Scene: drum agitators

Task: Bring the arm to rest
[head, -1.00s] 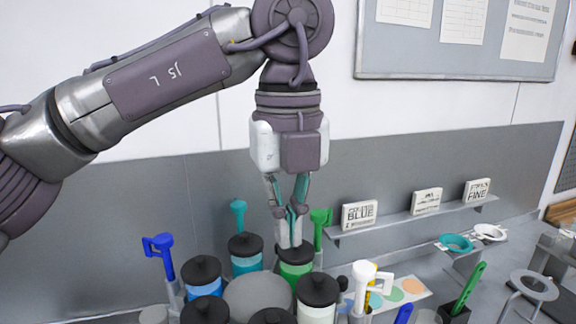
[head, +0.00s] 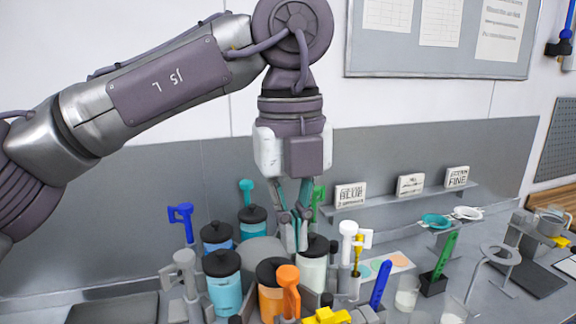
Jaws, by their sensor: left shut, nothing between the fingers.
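My left gripper (head: 297,243) hangs fingers down from the left arm, its fingers closed together with nothing seen between them. Its tips are in front of or above the jar cluster; the exact gap cannot be told. Black-lidded jars stand around a grey hub (head: 262,251): a light blue jar (head: 226,294), an orange jar (head: 271,300) and a white jar (head: 312,276) are nearest. More blue jars stand behind. The jar behind the fingers is mostly hidden. My right gripper is not in view.
Paddle-like tools in blue (head: 181,219), white (head: 347,241) and orange (head: 289,283) stand around the jars. A shelf (head: 400,199) with labelled blocks is at the back wall. A green tool (head: 446,254) stands in a black holder. Glass beakers (head: 407,293) are at front right.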

